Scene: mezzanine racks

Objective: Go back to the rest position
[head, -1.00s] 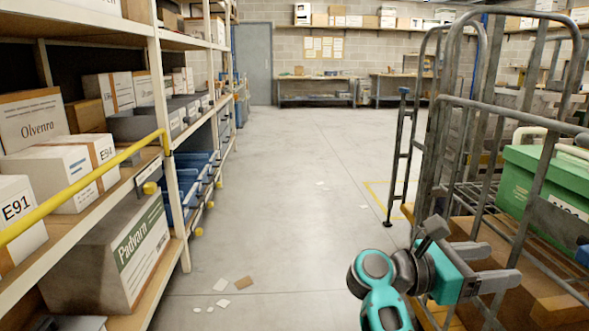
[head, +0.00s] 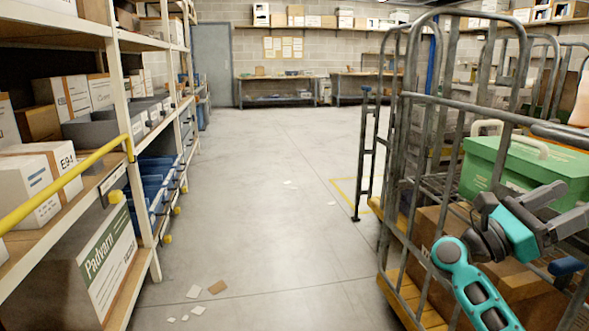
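My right gripper (head: 572,203) is at the right side of the head view, on a teal and dark grey arm that rises from the bottom right. Its two grey fingers stand apart with nothing seen between them. It is in front of the cage trolley (head: 402,150), just below and in front of a green lidded box (head: 510,165). I cannot tell if it touches the trolley. My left gripper and arm are not in view.
A rack (head: 118,70) with a yellow rail and cartons, including a Padvarn box (head: 105,265), lines the left. Cardboard (head: 430,225) sits in the trolley. The grey aisle floor (head: 270,190) is open between them, with paper scraps (head: 217,287). Benches (head: 278,80) stand at the back.

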